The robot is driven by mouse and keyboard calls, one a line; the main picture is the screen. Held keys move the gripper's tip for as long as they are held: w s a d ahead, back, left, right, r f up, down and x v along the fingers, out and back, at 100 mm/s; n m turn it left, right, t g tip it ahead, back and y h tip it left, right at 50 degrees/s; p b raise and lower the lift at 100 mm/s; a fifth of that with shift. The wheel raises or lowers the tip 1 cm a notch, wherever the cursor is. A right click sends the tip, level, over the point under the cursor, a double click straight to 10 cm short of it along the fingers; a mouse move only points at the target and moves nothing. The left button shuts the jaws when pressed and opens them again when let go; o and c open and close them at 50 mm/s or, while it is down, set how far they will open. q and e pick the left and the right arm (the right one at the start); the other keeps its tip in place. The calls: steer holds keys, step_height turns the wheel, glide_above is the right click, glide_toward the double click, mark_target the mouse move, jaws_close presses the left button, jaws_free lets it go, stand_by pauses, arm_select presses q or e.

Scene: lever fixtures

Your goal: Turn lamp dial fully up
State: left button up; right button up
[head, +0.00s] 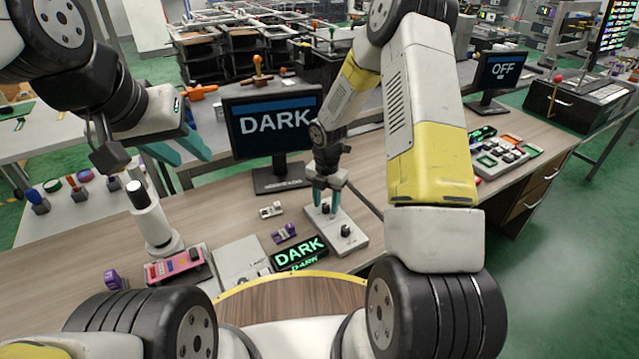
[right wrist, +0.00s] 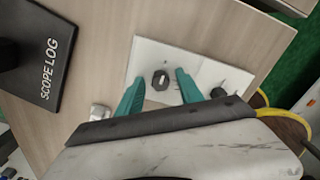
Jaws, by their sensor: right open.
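A white panel (head: 350,238) on the desk carries two dark dials. The far dial (right wrist: 160,80) has an angular grip and sits between the fingers of my right gripper (right wrist: 160,84), which is open with a small gap on each side of it. In the head view my right gripper (head: 327,198) points down over this dial. The near dial (head: 346,231) stands free. I cannot tell from any label which dial is the lamp's. A monitor (head: 275,125) and a small green-lit sign (head: 300,252) both read DARK. My left gripper (head: 187,152) is open and empty above the desk's left part.
A white post (head: 149,215), a pink box (head: 176,268) and a grey box (head: 240,262) stand left on the desk. Small purple (head: 284,233) and white (head: 271,210) parts lie near the panel. Another monitor (head: 500,78) reads OFF at the right. Bare desk lies behind the panel.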

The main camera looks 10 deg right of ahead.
steer(key=shift+c, duration=0.4)
jaws_close()
